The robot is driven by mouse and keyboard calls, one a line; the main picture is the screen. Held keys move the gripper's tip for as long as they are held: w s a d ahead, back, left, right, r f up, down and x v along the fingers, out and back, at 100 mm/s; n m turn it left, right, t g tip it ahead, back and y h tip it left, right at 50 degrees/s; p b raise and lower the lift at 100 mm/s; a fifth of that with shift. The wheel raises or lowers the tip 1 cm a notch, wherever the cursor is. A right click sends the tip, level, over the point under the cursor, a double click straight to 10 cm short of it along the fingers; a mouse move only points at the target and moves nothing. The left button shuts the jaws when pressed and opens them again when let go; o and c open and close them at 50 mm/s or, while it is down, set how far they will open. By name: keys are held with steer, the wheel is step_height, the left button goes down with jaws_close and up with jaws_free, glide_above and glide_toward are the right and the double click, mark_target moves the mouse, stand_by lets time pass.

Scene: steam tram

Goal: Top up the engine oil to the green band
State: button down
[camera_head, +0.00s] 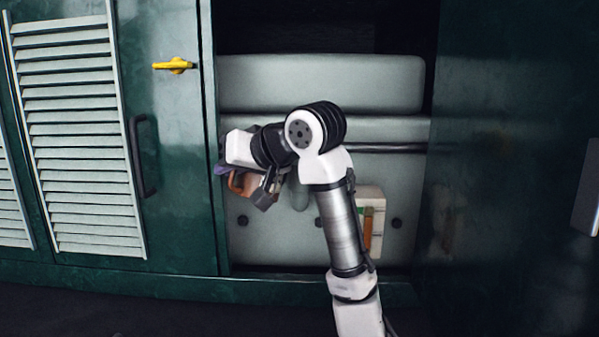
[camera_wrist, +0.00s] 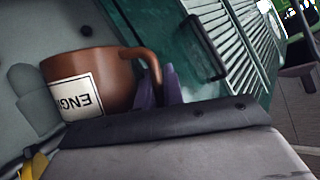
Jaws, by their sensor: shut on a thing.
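A brown jug (camera_wrist: 103,80) with a white label reading "ENGI" shows in the wrist view, its handle to the right. My gripper (camera_wrist: 163,88), with purple fingers, is shut on that handle. In the head view the jug (camera_head: 240,183) is partly hidden by my wrist, in front of the pale engine casing at the left of the opening. Its tilt and contents are unclear. A pale box with a gauge (camera_head: 369,222) stands lower right; it has a green mark above an orange-brown strip. My forearm hides its left part. No filler opening can be made out.
The pale casing (camera_head: 330,85) sits in an open green bay. A louvred green door (camera_head: 75,140) with a black handle (camera_head: 143,155) and yellow latch (camera_head: 174,65) stands left; a dark green panel (camera_head: 510,150) stands right. A yellow part (camera_wrist: 38,165) shows in the wrist view.

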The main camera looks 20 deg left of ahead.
mark_target(240, 195)
steer(key=f+n+b, duration=0.1)
steer(key=f, duration=0.1)
steer(key=f+n+t+b, duration=0.1)
steer(key=f+b, duration=0.1)
steer(key=w+f+n+t+b, duration=0.1)
steer(key=shift+d+f, duration=0.2)
steer(key=shift+f, duration=0.2)
